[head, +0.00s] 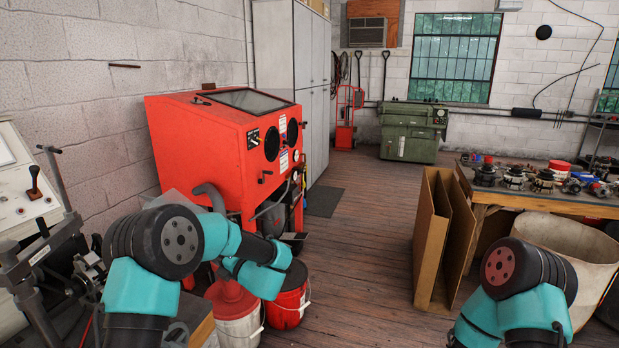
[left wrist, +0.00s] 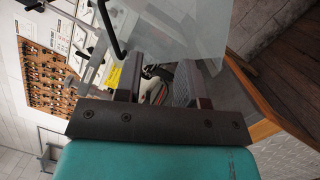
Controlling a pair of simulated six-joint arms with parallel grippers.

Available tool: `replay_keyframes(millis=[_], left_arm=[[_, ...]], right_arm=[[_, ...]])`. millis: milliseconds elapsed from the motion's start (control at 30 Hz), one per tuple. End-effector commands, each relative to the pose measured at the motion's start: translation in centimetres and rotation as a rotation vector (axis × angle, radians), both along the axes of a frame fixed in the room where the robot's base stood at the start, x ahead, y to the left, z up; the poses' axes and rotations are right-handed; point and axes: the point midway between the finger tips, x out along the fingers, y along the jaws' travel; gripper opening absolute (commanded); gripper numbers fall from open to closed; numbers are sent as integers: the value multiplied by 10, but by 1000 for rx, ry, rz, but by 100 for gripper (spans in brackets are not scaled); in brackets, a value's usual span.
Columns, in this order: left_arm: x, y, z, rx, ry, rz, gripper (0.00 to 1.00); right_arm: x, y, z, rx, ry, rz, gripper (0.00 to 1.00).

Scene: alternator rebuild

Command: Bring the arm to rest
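My left arm comes in from the left in the head view and bends in front of the red cabinet; its gripper cannot be made out there. In the left wrist view my left gripper (left wrist: 158,80) has its two dark fingers apart. I see no part held between them; blurred pale and dark items show through the gap behind. My right arm shows at the lower right of the head view, folded near the cardboard. Its gripper is outside the picture.
In the left wrist view a clear panel (left wrist: 190,25) and a wooden edge (left wrist: 262,95) are close to the fingers. The red cabinet (head: 195,150), buckets (head: 288,305), cardboard (head: 432,235), a pale bin (head: 570,245) and a parts-covered bench (head: 540,200) surround open floor.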

Motion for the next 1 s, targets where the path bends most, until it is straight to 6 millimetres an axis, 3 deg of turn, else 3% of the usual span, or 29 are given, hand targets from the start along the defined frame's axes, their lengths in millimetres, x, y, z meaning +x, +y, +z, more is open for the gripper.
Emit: replay_keyframes(millis=[200,367,500,700,900,1000], left_arm=[[2,7,-107,151,518,-384,36],[-28,-4,-190,272,892,-701,36],[-78,-19,-255,378,1178,-997,36],[-173,-41,-321,516,1483,-1437,36],[-279,-57,-353,643,1649,-1887,36],[-315,-61,-358,687,1675,-2048,36]], right_arm=[[0,0,0,0,0,0,43],[0,0,0,0,0,0,43],[0,0,0,0,0,0,43],[0,0,0,0,0,0,43],[0,0,0,0,0,0,43],[0,0,0,0,0,0,43]])
